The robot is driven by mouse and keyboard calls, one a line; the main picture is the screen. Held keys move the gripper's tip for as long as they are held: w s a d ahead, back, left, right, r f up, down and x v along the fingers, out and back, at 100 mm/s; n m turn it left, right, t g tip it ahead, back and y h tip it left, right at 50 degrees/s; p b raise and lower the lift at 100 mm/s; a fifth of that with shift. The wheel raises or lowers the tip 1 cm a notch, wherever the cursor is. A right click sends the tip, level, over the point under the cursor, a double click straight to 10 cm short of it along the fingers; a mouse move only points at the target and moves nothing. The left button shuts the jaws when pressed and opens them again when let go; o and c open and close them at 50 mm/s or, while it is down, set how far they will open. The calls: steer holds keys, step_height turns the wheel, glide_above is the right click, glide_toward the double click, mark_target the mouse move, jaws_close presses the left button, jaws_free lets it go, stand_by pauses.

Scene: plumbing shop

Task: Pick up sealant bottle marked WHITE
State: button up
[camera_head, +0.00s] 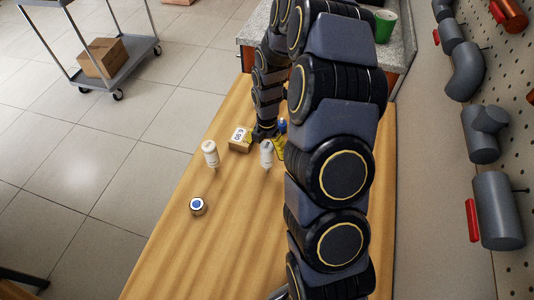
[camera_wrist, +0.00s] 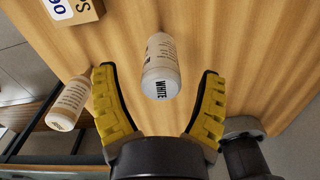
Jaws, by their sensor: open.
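The white bottle whose label reads WHITE (camera_wrist: 161,70) is in the middle of the wrist view, between the two yellow fingers of my gripper (camera_wrist: 157,74). The fingers are spread, with a visible gap on each side of the bottle. In the head view my gripper (camera_head: 279,146) is partly hidden by my arm, close beside a white bottle (camera_head: 266,153), which appears to be the same one. A second white bottle (camera_wrist: 69,104) is outside the left finger; its colour word is not readable. In the head view another white bottle (camera_head: 210,153) stands further left.
A cardboard box (camera_head: 240,139) with a printed label is on the wooden table (camera_head: 225,250) near the bottles. A round can with a blue top (camera_head: 197,205) is nearer the front. A green cup (camera_head: 384,26) is on the back counter. Grey pipe fittings (camera_head: 497,210) hang at right.

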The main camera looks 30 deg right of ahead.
step_height(320, 180, down, 3)
steer(key=shift+s+a+f, duration=0.1)
steer(key=shift+f, duration=0.1)
steer(key=c, duration=1.2)
steer(key=shift+r, duration=0.1)
